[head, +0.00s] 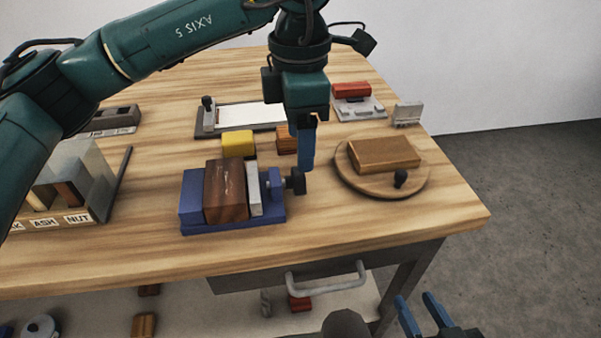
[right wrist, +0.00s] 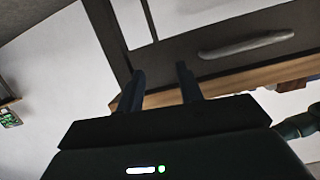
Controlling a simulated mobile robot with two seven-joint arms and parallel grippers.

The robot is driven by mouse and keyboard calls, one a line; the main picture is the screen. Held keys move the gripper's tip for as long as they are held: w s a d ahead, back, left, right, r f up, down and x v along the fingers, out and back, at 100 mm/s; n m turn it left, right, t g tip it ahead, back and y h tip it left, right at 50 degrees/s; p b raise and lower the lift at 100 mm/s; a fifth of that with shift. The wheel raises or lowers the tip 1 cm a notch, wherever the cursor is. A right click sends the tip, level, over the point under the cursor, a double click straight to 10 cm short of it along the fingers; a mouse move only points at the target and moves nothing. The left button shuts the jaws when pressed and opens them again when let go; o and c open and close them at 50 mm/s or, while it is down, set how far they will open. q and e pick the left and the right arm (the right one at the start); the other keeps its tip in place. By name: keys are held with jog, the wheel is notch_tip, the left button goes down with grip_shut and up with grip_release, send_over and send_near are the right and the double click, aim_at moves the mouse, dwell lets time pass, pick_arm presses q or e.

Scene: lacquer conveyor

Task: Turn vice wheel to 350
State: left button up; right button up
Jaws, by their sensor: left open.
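The blue vice (head: 233,223) stands near the table's front edge in the head view, with a dark brown wood block (head: 226,192) between its jaws. Its dark vice wheel (head: 296,181) is at the right end; any marking on it is too small to read. My left gripper (head: 306,167) points down, its fingertips right by the wheel; whether they touch it cannot be told. It is open, one finger mostly hiding the other. My right gripper (head: 415,296) is open and empty, low in front of the table; its spread fingers also show in the right wrist view (right wrist: 160,72).
A round turntable (head: 350,184) with a wood block stands right of the vice. A yellow block (head: 238,143) and a framed white panel (head: 245,116) lie behind it. A labelled sorting box (head: 102,205) is at left. A drawer handle (head: 326,283) projects below the front edge.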

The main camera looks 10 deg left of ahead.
aim_at(284, 183)
pick_arm(q)
notch_tip(284, 183, down, 7)
jog(key=shift+f, duration=0.15)
jog(key=shift+c, duration=0.4)
jog(key=c, duration=0.9)
